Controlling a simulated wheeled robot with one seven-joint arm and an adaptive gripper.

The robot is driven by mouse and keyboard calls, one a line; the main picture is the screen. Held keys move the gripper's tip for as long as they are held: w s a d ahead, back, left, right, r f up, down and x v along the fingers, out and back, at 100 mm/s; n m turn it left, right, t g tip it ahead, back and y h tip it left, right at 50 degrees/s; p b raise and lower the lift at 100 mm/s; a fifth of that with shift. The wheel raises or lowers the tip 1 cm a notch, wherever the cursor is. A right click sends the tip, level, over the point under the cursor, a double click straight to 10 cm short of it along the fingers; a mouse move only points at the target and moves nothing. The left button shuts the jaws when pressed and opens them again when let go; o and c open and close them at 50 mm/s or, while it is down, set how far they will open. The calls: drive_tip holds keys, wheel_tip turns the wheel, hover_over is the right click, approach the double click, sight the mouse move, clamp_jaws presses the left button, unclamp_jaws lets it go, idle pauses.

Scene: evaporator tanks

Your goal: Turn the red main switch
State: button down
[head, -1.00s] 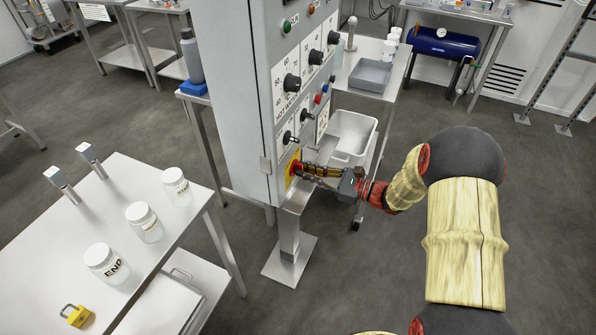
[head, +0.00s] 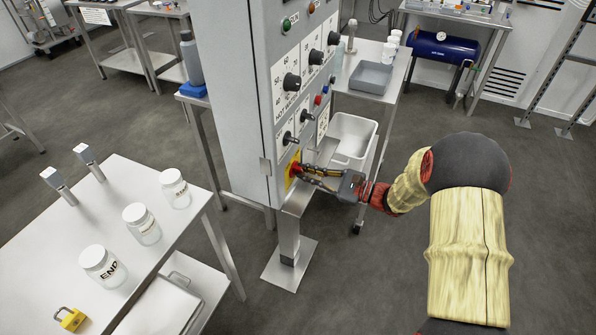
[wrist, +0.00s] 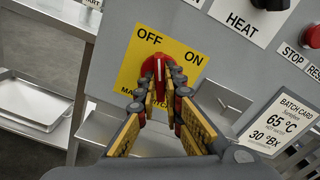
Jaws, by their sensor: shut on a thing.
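The red main switch (wrist: 158,69) sits on a yellow plate (wrist: 137,72) marked OFF and ON, low on the grey control cabinet. Its white line points up in the wrist view, roughly toward OFF, with ON to the right. My gripper (wrist: 160,88) is shut on the red switch, one finger on each side of it. In the head view the switch (head: 296,169) shows as a small red patch at the tips of my gripper (head: 301,172). The fingers partly cover the plate's lower lettering.
The HEAT knob (wrist: 270,4), a red stop button (wrist: 313,36) and a batch card (wrist: 284,119) are near on the panel. A steel table (head: 135,190) with jars stands left. Floor at right is open.

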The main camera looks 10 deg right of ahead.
drive_tip(key=shift+n, duration=1.7)
drive_tip(key=c, duration=1.8)
unclamp_jaws()
drive_tip(key=shift+c, duration=0.2)
